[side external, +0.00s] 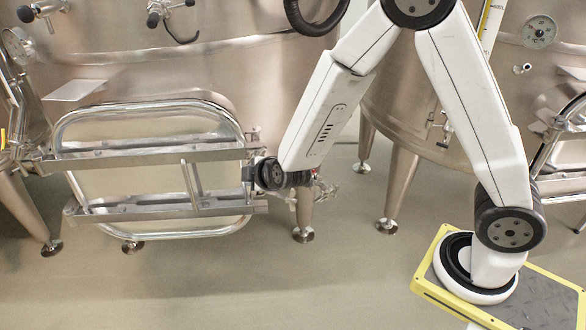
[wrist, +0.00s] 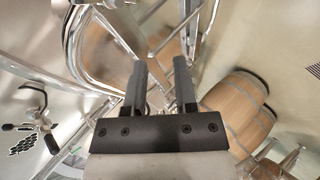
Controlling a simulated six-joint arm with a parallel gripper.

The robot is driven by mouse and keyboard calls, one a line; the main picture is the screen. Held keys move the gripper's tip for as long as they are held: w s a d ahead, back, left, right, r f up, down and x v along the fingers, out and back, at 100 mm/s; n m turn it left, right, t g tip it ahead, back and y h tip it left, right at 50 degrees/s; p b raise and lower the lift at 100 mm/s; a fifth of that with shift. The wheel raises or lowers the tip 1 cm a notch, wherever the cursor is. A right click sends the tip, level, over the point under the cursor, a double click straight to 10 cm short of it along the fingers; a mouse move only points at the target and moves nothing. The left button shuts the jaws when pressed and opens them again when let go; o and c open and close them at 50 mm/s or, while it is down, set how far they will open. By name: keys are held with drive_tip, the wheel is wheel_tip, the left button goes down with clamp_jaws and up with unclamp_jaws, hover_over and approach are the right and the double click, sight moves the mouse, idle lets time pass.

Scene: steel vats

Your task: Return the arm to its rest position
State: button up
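My arm stands folded in an inverted V in the side external view, its forearm reaching down to the left. My gripper (side external: 247,173) is at the right end of the steel hatch (side external: 150,170) on the front of the vat. From this side I cannot tell whether it touches the hatch bars. In the wrist view, the two dark fingers of my gripper (wrist: 160,72) stand apart, with background showing between them. I see nothing held. A curved steel rim and bars (wrist: 190,30) show beyond the fingertips.
The steel vat (side external: 230,70) stands on legs behind the hatch, and another vat (side external: 410,100) is to its right. My base stands on a yellow-edged platform (side external: 540,300). Open floor (side external: 250,290) lies in front. Wooden barrels (wrist: 235,100) show right in the wrist view.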

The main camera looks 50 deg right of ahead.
drive_tip(key=s+d+r+m+g+y, duration=0.1)
drive_tip(key=s+m+g, duration=0.3)
drive_tip(key=s, duration=0.5)
drive_tip(key=s+d+r+m+g+y, duration=0.1)
drive_tip(key=s+d+m+g, duration=0.3)
drive_tip(key=s, duration=0.6)
drive_tip(key=m, duration=0.2)
drive_tip(key=shift+m+y, duration=0.3)
